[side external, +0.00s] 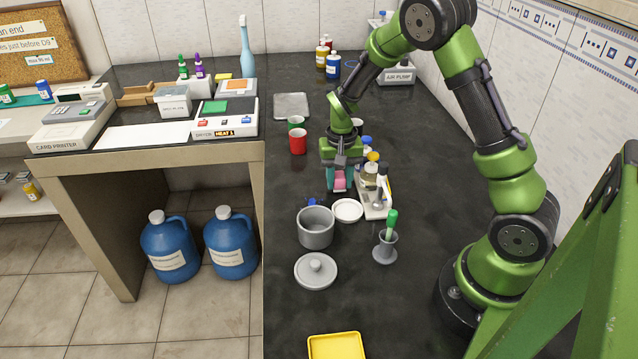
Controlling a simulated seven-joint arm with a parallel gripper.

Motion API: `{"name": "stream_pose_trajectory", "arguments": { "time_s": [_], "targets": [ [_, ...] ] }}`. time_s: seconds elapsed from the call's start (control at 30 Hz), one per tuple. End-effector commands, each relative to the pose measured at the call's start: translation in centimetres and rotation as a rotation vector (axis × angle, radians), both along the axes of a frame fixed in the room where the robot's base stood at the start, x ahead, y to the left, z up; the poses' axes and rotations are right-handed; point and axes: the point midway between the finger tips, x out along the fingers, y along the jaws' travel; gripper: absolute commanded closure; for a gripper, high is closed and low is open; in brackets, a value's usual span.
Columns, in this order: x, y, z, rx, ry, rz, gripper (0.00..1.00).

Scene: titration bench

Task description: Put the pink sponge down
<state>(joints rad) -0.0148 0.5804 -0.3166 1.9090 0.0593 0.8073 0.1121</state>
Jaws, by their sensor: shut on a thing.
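The pink sponge (340,180) is between the fingers of my gripper (340,184), which points down over the dark bench. My gripper is shut on it. It is just left of the white rack of bottles (373,208) and behind the small white dish (347,210). I cannot tell whether the sponge touches the bench or hangs a little above it. The fingers hide part of the sponge.
A grey pot (316,230) and its lid (316,271) stand in front, with a green-handled tool in a grey holder (385,248) to the right. A red cup (298,142) stands behind left. A yellow tray (336,346) lies at the front. Bench between lid and tray is clear.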

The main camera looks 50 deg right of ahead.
Motion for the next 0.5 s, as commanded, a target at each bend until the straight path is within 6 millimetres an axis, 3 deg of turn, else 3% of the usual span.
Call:
{"name": "stream_pose_trajectory", "arguments": {
  "time_s": [0.4, 0.43, 0.5],
  "targets": [
    [-0.01, -0.04, -0.67, 0.0, 0.0, -0.001, 0.89],
    [0.01, -0.03, -0.62, 0.0, -0.001, -0.001, 0.6],
    [0.01, -0.03, -0.6, 0.0, -0.001, -0.001, 0.49]
  ]
}}
